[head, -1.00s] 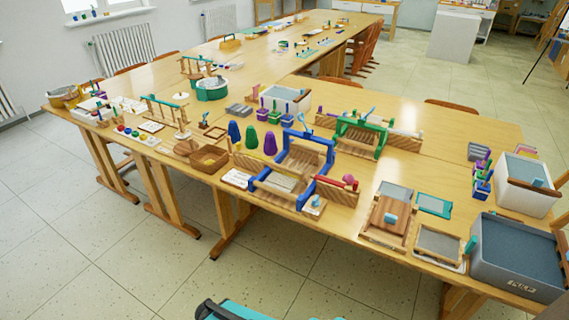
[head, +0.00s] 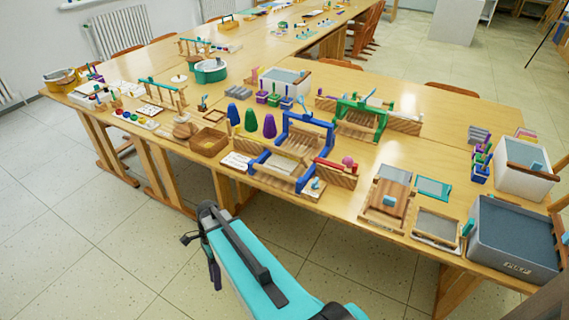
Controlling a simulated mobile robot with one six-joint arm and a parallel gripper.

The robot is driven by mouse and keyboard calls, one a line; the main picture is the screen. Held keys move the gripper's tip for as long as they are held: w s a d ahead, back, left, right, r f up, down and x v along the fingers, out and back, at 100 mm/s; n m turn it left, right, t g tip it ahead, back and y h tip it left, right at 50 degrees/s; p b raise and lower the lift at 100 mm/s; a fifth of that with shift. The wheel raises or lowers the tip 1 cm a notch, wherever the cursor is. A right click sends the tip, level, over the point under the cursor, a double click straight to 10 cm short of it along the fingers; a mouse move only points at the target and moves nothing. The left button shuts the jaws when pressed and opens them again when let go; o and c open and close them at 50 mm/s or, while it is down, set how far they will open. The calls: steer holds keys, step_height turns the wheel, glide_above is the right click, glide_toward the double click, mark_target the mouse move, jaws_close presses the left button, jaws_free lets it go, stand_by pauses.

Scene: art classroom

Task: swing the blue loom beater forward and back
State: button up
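The blue loom (head: 284,172) stands near the front edge of the wooden table, with pale wooden slats and threads. Its blue beater (head: 306,122) is an upright frame across the loom's far part, with a small light-blue handle (head: 302,103) on top. My gripper (head: 200,252) appears as thin dark parts at the end of my teal arm, over the floor in front of the table. It is well short of the loom and touches nothing I can see. Whether its fingers are open or shut is too small to tell.
A green loom (head: 360,118) stands behind and right of the blue one. Purple, green and blue cones (head: 250,120) stand close left of the beater. A red roller (head: 335,165) lies close right. A grey tub (head: 510,245) stands at the table's right end. The floor in front is clear.

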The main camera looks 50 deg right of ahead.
steer(key=w+d+r+m+t, duration=0.2)
steer(key=w+d+r+m, duration=0.2)
steer(key=d+r, duration=0.65)
steer(key=w+d+r+m+t, duration=0.3)
steer(key=w+d+r, duration=0.2)
steer(key=d+r, duration=0.6)
steer(key=s+d+r+m+t+h, duration=0.1)
steer(key=s+d+r, duration=0.4)
steer(key=d+r, duration=0.5)
steer(key=s+d+r+m+t+h, duration=0.2)
steer(key=s+d+r+m, duration=0.1)
steer(key=d+r, duration=0.6)
step_height(320, 180, up, 4)
steer(key=shift+s+d+m+p, duration=0.35)
steer(key=shift+s+m, duration=0.05)
steer(key=shift+s, duration=0.45)
steer(key=shift+f, duration=0.1)
steer(key=shift+p+x, duration=0.5)
steer(key=shift+x, duration=6.35)
steer(key=shift+w+a, duration=0.1)
steer(key=shift+w, duration=0.05)
jaws_close()
